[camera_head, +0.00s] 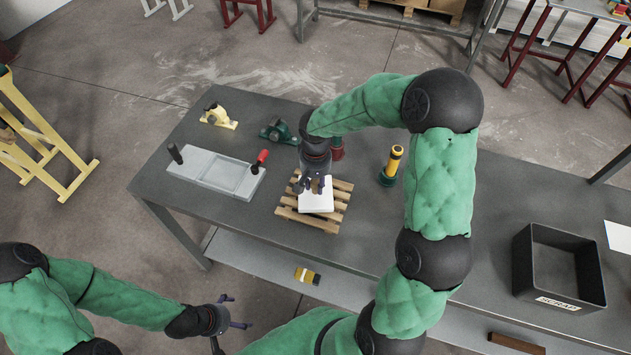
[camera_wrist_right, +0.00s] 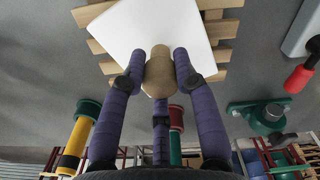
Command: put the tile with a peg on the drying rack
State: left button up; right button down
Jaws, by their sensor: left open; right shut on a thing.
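The white tile (camera_head: 318,202) is over the slatted wooden drying rack (camera_head: 327,223) in the head view, tan peg upward. My right gripper (camera_head: 315,184) comes down on it from above. In the right wrist view, its purple fingers (camera_wrist_right: 158,62) are closed around the tan peg (camera_wrist_right: 158,80) of the tile (camera_wrist_right: 150,24). Rack slats (camera_wrist_right: 220,30) show beyond the tile's edges. I cannot tell whether the tile touches the slats. My left gripper (camera_head: 236,312) is open and empty, low in the head view, off the table's front edge.
A grey forming board (camera_head: 203,182) with black and red handles lies left of the rack. A yellow tool (camera_head: 218,117) and a green one (camera_head: 279,131) stand behind. A yellow-handled tool (camera_head: 392,165) stands right. A black scrap bin (camera_head: 520,262) is far right.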

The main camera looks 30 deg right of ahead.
jog(key=shift+f+b, duration=0.3)
jog(key=shift+f, duration=0.2)
jog(key=shift+f, duration=0.25)
jog(key=c, duration=0.9)
grip_release()
jog(key=shift+o, duration=0.2)
jog(key=o, duration=0.3)
notch_tip(320, 180, up, 12)
jog(key=shift+f, duration=0.1)
